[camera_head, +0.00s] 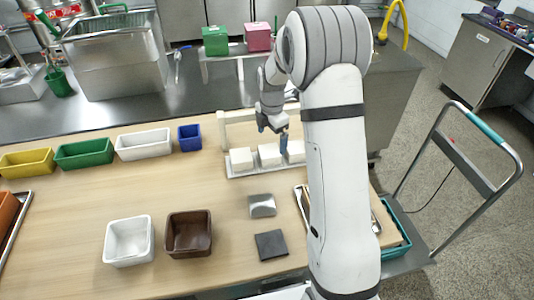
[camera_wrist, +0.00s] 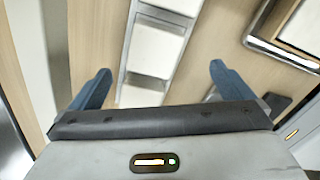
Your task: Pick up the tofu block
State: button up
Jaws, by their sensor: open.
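Three white tofu blocks stand in a row on a pale narrow tray (camera_head: 232,174): a left block (camera_head: 241,158), a middle block (camera_head: 268,154) and a right block (camera_head: 297,151). My gripper (camera_head: 274,138) is over the row, its blue fingers spread apart and empty. A finger partly covers the gap between the middle and right blocks in the head view. In the wrist view the open fingers (camera_wrist: 160,66) straddle the tray line, with a white block (camera_wrist: 155,50) between them. I cannot tell which block this is, or how high the fingers are above it.
A cream frame (camera_head: 224,130) stands behind the tray. Yellow (camera_head: 25,163), green (camera_head: 84,153), white (camera_head: 144,145) and blue (camera_head: 189,138) bins line the back left. A metal piece (camera_head: 262,206) and dark square (camera_head: 271,244) lie in front.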

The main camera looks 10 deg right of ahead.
aim_at(269, 151)
jog(key=f, duration=0.2)
jog(key=f+p, duration=0.1)
jog(key=f, duration=0.5)
jog(key=shift+w+a, duration=0.2)
jog(key=shift+w, duration=0.2)
jog(key=c, duration=0.9)
